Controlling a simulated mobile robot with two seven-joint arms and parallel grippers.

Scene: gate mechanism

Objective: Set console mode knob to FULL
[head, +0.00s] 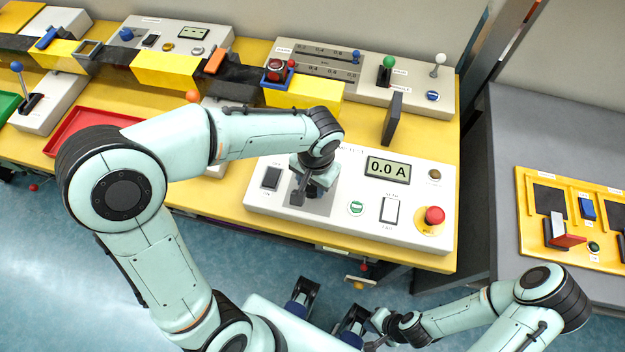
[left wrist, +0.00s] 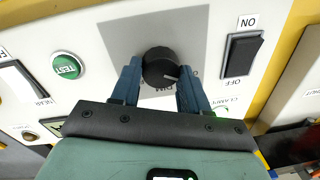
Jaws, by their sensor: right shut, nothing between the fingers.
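The mode knob (left wrist: 160,68) is a round black knob on a grey patch of the white console (head: 345,225). I cannot tell whether the fingers press on the knob. The knob is hidden in the head view. My right gripper (head: 374,345) is shut and empty at the bottom edge, away from the console.
Beside the knob are a black ON/OFF rocker switch (left wrist: 242,54), a green TEST button (left wrist: 66,66) and a white rocker (head: 391,210). A red stop button (head: 434,216) and a display reading 0.0 A (head: 387,171) are further right. A dark upright plate (head: 393,118) stands behind.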

